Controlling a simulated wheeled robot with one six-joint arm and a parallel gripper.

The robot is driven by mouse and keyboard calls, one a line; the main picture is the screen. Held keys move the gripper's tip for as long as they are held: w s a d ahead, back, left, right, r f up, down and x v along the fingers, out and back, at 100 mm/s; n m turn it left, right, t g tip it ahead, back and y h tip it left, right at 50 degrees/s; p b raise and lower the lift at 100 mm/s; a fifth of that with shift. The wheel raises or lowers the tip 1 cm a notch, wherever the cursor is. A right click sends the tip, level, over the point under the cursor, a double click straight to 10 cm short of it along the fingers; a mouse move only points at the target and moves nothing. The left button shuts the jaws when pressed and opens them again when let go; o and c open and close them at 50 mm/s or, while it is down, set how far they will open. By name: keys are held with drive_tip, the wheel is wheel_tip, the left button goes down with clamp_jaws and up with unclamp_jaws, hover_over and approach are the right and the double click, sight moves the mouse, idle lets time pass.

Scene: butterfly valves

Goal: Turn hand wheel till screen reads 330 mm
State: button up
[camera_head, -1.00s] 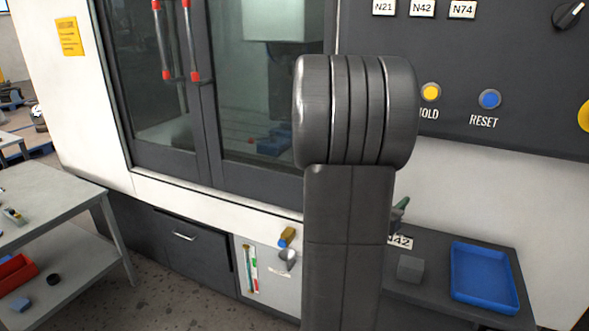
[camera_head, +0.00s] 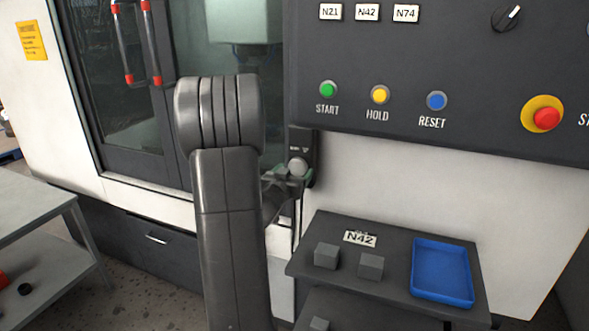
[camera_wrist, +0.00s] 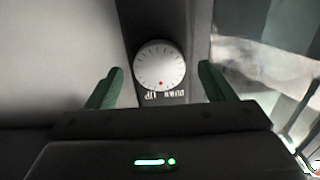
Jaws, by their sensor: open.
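The hand wheel looks like a small round pale knob (camera_head: 297,167) on a dark narrow panel beside the machine door. In the wrist view the knob (camera_wrist: 160,65) shows tick marks and a red dot near its lower edge, with lettering below, partly "UP". My gripper (camera_head: 285,180) is in front of the knob, partly hidden by my arm. In the wrist view its two green fingers (camera_wrist: 161,78) are apart, one on each side of the knob, with gaps between. Whether the fingertips reach the knob's depth cannot be told. No readable mm screen is in view.
A control panel (camera_head: 450,70) with START, HOLD and RESET buttons and a red stop button (camera_head: 546,118) is above right. A dark shelf (camera_head: 330,280) below holds grey blocks, an N42 label and a blue tray (camera_head: 441,272). A grey table (camera_head: 35,215) stands left.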

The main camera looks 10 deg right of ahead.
drive_tip(key=shift+w+d, duration=0.35)
drive_tip(key=shift+w, duration=0.1)
drive_tip(key=c, duration=1)
drive_tip(key=shift+f+m+b, duration=0.1)
drive_tip(key=shift+m+b, duration=0.2)
drive_tip(key=shift+b, duration=0.1)
